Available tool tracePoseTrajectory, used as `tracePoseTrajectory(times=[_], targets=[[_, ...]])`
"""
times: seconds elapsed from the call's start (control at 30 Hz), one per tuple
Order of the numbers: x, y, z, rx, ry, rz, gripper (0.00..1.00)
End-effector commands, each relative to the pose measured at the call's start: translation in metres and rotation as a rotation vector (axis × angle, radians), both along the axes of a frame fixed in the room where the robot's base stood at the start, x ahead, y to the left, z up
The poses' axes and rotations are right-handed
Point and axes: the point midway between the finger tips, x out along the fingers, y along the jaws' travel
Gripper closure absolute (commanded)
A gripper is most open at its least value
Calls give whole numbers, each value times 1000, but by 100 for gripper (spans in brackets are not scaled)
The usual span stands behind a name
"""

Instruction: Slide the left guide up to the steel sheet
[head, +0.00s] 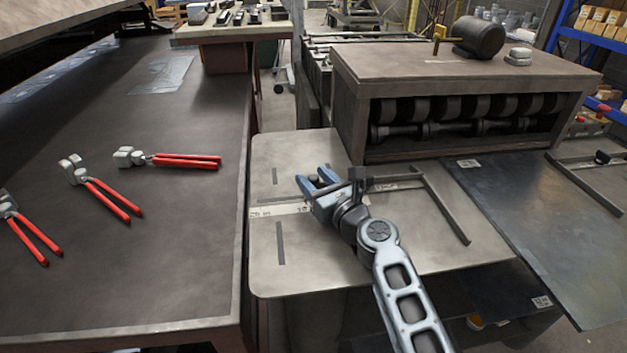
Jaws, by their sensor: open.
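The left guide (443,208) is a grey metal bar on the pale feed table (330,275), with a cross arm running left from its far end. The dark steel sheet (545,225) lies to its right, with white labels at its corners. A strip of bare table shows between the guide bar and the sheet's left edge. My gripper (316,181) has blue fingers, open and empty, over the table left of the guide. A dark upright piece (357,178) stands close beside my gripper at the cross arm's left end; I cannot tell whether they touch.
A second guide (590,186) lies at the sheet's right side. The roller machine (460,75) stands behind the table and sheet. A dark workbench (185,250) on the left holds several red-handled tools (188,161). The table's left and front parts are clear.

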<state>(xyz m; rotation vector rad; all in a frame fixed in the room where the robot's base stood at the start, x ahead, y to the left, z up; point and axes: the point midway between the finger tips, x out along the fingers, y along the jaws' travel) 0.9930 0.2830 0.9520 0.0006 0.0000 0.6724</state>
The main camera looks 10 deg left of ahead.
Motion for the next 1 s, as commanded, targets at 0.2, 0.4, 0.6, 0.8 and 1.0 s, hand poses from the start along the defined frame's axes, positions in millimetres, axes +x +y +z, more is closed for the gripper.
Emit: tracePoseTrajectory(times=[0.2, 0.4, 0.6, 0.8, 1.0], targets=[[5, 5, 0, -1, 0, 1, 51], [5, 4, 0, -1, -1, 1, 54], [5, 4, 0, 0, 0, 1, 73], [5, 4, 0, 0, 0, 1, 92], [5, 4, 1, 0, 0, 1, 100]])
